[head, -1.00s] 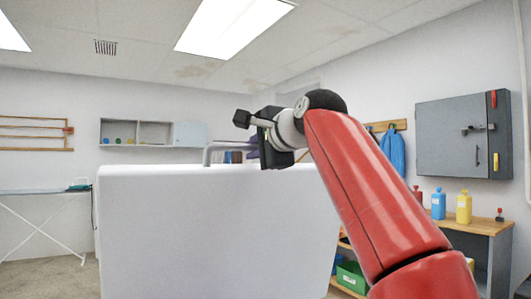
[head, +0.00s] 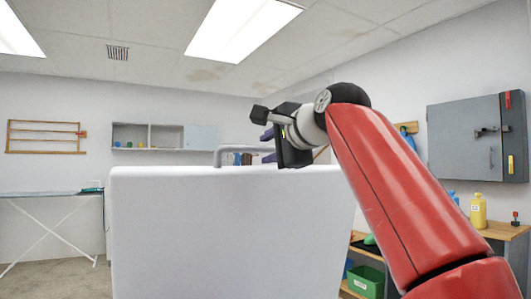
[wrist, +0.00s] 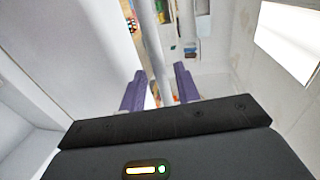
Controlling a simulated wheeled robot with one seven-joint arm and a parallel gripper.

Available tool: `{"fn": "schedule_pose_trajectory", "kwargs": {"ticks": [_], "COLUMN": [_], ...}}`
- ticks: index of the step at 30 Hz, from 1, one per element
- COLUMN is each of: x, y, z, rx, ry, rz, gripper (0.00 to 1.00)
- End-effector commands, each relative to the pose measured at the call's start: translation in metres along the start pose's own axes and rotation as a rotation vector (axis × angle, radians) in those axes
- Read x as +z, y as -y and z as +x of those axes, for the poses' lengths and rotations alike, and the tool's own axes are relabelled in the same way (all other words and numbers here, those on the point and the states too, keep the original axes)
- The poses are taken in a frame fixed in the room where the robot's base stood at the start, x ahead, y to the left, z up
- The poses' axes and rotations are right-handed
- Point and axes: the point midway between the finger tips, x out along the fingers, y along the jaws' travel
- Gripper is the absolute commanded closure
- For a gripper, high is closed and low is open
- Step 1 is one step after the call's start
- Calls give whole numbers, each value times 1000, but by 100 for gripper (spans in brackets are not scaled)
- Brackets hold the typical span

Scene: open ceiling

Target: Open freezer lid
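The freezer shows in the head view as a large white block (head: 225,235) right in front of me, with a flat top edge. A grey bar handle (head: 225,150) rises from its top. I cannot tell from here whether the lid is raised. My gripper (head: 268,147) is at the right part of the handle, just above the top edge. In the wrist view, my gripper's purple fingers (wrist: 160,80) stand apart on both sides of the grey bar (wrist: 154,45), with gaps beside it. A white surface (wrist: 85,40) lies left of the fingers.
A workbench (head: 500,231) with a yellow bottle (head: 478,210) and a green bin (head: 366,281) stands at the right. A grey wall cabinet (head: 465,140) hangs above it. An ironing board (head: 45,193) stands at the left, with open floor (head: 60,280) beneath.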

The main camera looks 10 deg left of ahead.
Motion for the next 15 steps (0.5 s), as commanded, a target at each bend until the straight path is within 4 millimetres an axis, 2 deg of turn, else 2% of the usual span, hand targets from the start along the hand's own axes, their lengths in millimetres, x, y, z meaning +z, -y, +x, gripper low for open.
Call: {"fn": "schedule_pose_trajectory", "kwargs": {"ticks": [3, 6, 10, 15], "x": [0, -1, 0, 0], "y": [-1, -1, -1, -1], "z": [-23, -38, -51, -55], "rx": [-2, -2, 0, 1], "ry": [-2, -3, -1, 0], "rz": [0, 1, 0, 0], "gripper": [68, 68, 68, 68]}}
